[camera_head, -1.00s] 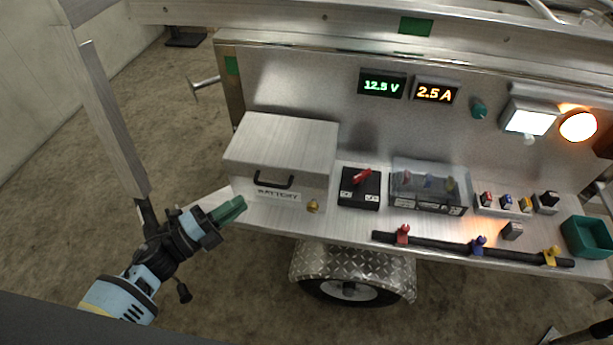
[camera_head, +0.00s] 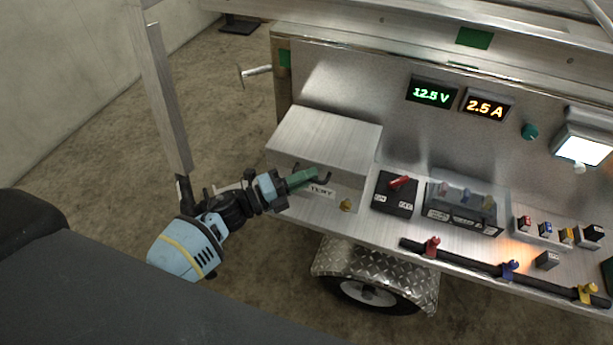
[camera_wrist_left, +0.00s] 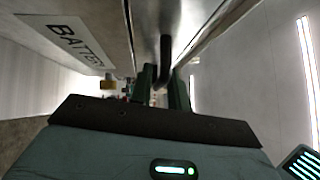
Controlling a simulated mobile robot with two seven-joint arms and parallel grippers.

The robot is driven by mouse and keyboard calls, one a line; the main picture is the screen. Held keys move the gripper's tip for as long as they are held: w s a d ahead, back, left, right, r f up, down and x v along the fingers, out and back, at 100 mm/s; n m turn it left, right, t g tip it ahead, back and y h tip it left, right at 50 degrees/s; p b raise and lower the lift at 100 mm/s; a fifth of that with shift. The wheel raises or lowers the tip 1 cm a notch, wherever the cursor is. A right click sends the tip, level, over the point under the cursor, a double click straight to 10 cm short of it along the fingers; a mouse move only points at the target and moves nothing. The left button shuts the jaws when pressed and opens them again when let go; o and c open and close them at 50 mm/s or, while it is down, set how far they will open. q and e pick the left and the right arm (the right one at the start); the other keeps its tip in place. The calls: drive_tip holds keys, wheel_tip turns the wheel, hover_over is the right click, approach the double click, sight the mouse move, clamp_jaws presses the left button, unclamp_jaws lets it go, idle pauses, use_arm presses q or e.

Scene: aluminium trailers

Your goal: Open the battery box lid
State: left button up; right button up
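The battery box (camera_head: 350,192) is a brushed metal box at the left end of the trailer shelf. Its lid (camera_head: 325,135) is down. A dark handle (camera_head: 325,179) is on the front, partly covered by my left gripper (camera_head: 314,175). In the left wrist view the handle (camera_wrist_left: 165,58) reaches between the green fingertips of the left gripper (camera_wrist_left: 160,92), which stand apart. I cannot tell whether a finger touches it. The label (camera_wrist_left: 72,42) is beside it. A brass-coloured latch (camera_head: 346,205) is on the box front. My right gripper is out of view.
Right of the box are a black switch with a red lever (camera_head: 397,190) and a clear-covered fuse block (camera_head: 465,205). A black bar with coloured knobs (camera_head: 470,259) runs along the shelf front. An upright metal post (camera_head: 168,95) stands left of the box.

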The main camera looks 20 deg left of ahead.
use_arm(q)
drive_tip(key=shift+w+d, duration=0.1)
drive_tip(key=shift+d, duration=0.05)
drive_tip(key=shift+c, duration=0.5)
clamp_jaws()
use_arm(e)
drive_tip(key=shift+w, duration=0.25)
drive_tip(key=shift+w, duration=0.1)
